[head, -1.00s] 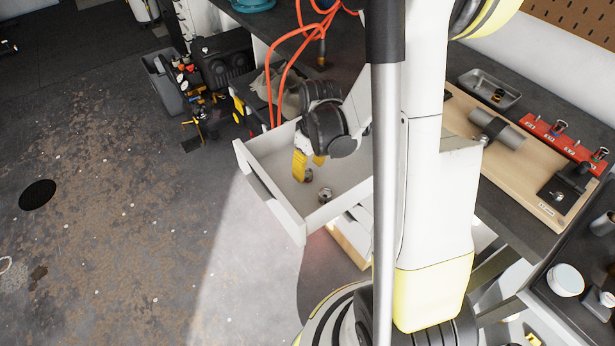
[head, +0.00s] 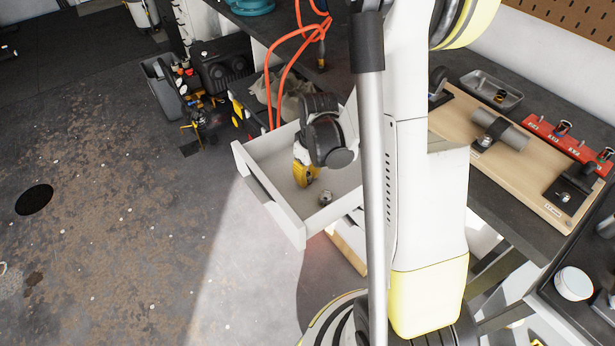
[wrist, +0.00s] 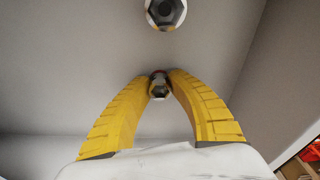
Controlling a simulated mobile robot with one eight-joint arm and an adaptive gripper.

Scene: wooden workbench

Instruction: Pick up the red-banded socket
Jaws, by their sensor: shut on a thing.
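My gripper (head: 305,182) reaches down into the open white drawer (head: 273,205), and its yellow fingers are shut on a small metal socket. In the wrist view the held socket (wrist: 159,89) sits between the fingertips (wrist: 160,76). A trace of reddish colour shows at its top edge, but a full band is not clear. A second socket (head: 326,197) stands apart on the drawer floor; it also shows in the wrist view (wrist: 166,13), with a yellowish tint at its lower edge. In the head view the held socket is hidden by the fingers.
The drawer walls stand close around my gripper. Orange cable (head: 277,70) hangs behind the drawer. The bench at right holds a wooden board (head: 540,200), a metal tray (head: 490,90) and a red rack (head: 560,143). Tools lie on the floor at the left.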

